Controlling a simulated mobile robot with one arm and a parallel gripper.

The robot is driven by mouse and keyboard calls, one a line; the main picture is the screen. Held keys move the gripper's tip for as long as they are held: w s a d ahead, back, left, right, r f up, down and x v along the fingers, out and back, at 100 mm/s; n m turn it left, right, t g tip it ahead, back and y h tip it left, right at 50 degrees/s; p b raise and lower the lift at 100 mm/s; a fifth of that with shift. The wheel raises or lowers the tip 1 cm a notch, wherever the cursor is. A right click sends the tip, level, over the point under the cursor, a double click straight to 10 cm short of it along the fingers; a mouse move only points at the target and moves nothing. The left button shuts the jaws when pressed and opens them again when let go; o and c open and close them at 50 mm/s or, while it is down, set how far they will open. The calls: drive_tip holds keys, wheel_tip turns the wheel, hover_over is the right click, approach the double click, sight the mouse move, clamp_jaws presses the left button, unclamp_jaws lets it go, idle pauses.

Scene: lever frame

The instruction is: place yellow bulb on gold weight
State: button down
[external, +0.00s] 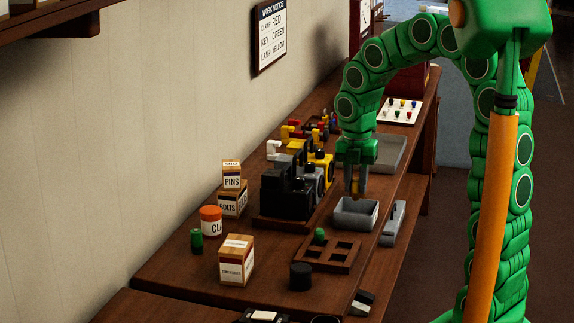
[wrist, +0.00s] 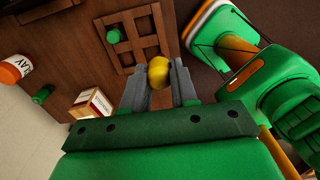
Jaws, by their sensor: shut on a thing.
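My gripper (external: 355,190) is shut on the yellow bulb (wrist: 158,73), which sits between the grey fingertips in the wrist view. In the external view, the gripper points down above a small grey bin (external: 345,222), and only a small yellow-brown patch shows between its fingers. I cannot make out a gold weight for certain in either view. A wooden tray with square openings (external: 308,253) lies on the bench nearer the camera than the bin; it also shows in the wrist view (wrist: 105,44). A small green piece (external: 319,235) is at its far edge.
Dark and yellow machines (external: 287,195) stand left of the bin. Boxes (external: 236,265), an orange-lidded jar (external: 210,222) and a black cylinder (external: 300,277) stand nearer the camera. A grey object (external: 393,224) lies right of the bin by the bench edge. A flat grey tray (external: 390,152) lies behind.

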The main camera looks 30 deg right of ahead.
drive_tip(key=w+d+r+m, duration=0.3)
drive_tip(key=w+d+m, duration=0.3)
drive_tip(key=w+d, duration=1.2)
drive_tip(key=shift+w+d+f, duration=0.5)
drive_tip(key=shift+w+f, duration=1.15)
drive_tip(key=shift+w, duration=0.4)
drive_tip(key=shift+w+d+f, duration=0.55)
drive_tip(key=shift+w+f, duration=1.1)
drive_tip(key=shift+w, duration=0.45)
drive_tip(key=shift+w+d+f, duration=0.5)
drive_tip(key=shift+w+f, duration=1.15)
drive_tip(key=shift+w, duration=0.4)
drive_tip(key=shift+w+f, duration=0.15)
drive_tip(key=shift+f, duration=1.6)
drive_tip(key=shift+f, duration=0.1)
drive_tip(key=c, duration=0.9)
unclamp_jaws()
